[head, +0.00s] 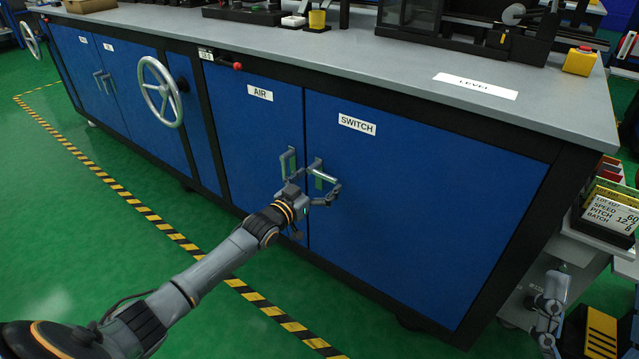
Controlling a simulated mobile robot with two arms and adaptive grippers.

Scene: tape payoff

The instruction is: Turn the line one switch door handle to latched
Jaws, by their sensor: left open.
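The blue SWITCH door (420,210) is the right one of a pair on the cabinet front and looks closed. The lever slants down to the right. My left gripper (325,189) is open, just below and in front of this handle, with its fingers pointing right. I cannot tell whether a finger touches the lever. A grey jointed part that looks like my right gripper (547,308) is at the lower right, its jaws unclear.
The AIR door (255,130) is left of the SWITCH door, its handle (288,163) upright and close to my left gripper. A handwheel (160,92) juts out farther left. The grey worktop (380,60) overhangs the doors. Green floor is clear in front, with striped tape (155,217).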

